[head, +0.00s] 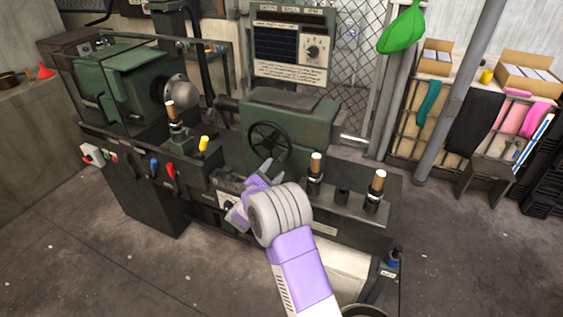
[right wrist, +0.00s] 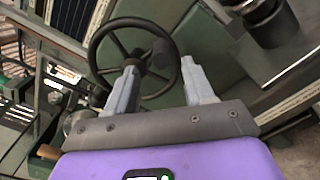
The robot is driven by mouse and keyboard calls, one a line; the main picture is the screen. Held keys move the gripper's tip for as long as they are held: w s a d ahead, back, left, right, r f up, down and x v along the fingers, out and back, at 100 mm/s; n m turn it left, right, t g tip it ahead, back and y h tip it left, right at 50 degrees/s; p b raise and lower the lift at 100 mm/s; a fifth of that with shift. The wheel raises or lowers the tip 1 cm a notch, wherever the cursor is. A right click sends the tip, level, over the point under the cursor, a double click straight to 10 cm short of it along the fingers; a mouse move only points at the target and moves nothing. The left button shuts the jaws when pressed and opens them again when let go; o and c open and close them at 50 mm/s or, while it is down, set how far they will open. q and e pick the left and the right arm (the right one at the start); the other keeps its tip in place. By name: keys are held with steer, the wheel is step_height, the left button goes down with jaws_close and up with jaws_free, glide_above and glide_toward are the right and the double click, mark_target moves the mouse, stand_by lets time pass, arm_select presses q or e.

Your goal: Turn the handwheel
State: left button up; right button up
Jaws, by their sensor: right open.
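The handwheel (head: 269,141) is a dark spoked wheel on the front of a green housing, right of the middle of the lathe. It also shows in the right wrist view (right wrist: 133,24), beyond my fingers. My right gripper (head: 266,168) is open, just below and in front of the handwheel. In the right wrist view its two grey fingers (right wrist: 160,82) stand apart, in front of the lower part of the wheel. Nothing is seen held between them. I cannot tell whether a fingertip touches the rim. My left gripper is not in view.
Wooden-topped levers (head: 376,184) stand right of the wheel. A yellow-knobbed lever (head: 204,144) and a red lever (head: 170,170) are to its left. A control panel (head: 290,45) rises behind. Open floor (head: 120,260) lies in front of the machine.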

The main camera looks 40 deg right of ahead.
mark_target(279, 163)
steer(key=b+x, duration=0.1)
steer(key=x, duration=0.6)
steer(key=shift+d+f, duration=0.1)
jaws_close()
